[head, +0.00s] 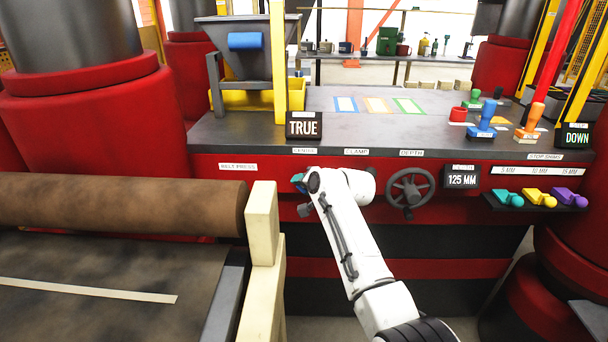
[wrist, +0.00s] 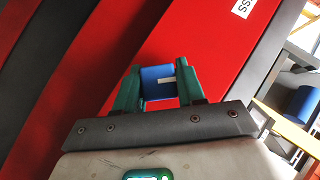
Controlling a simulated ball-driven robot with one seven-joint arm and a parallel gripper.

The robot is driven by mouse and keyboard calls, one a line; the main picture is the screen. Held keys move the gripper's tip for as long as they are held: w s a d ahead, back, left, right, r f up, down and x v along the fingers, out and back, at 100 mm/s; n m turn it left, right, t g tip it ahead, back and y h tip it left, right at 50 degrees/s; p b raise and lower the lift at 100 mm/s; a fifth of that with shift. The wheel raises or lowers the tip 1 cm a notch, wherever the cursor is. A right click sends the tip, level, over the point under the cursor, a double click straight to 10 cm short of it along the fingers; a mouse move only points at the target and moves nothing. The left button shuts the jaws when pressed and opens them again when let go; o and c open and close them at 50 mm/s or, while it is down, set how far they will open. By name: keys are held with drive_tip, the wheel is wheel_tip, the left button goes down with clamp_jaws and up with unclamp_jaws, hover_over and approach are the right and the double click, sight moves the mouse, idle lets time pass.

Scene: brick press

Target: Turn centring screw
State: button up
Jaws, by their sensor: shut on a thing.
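The blue screw knob (wrist: 155,88) with a white mark sits between the two green fingers of my gripper (wrist: 160,80) in the wrist view. My gripper is shut on it, against the red machine front. In the head view my gripper (head: 298,181) is at the red panel, just below the small label that seems to read CENTRE (head: 304,151). My wrist hides most of the knob there. A display (head: 303,125) above the label reads TRUE.
Right of my arm are a dark handwheel (head: 408,191) under the DEPTH label and a display (head: 462,179) reading 125 MM. Coloured shims (head: 540,196) lie on a shelf further right. A cream post (head: 262,222) stands close at the left, beside a brown roller (head: 120,205).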

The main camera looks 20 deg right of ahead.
drive_tip(key=shift+n+g+h+p, duration=0.65)
drive_tip(key=shift+n+g+h, duration=0.05)
drive_tip(key=shift+h, duration=0.4)
drive_tip(key=shift+f, duration=0.1)
drive_tip(key=o, duration=1)
drive_tip(key=shift+c, duration=0.2)
drive_tip(key=shift+s+r+p, duration=0.3)
drive_tip(key=shift+s+r, duration=0.2)
drive_tip(key=shift+r, duration=0.05)
drive_tip(key=p+v, duration=0.1)
drive_tip(key=v, duration=0.8)
drive_tip(key=shift+s, duration=0.15)
drive_tip(key=shift+r, duration=0.1)
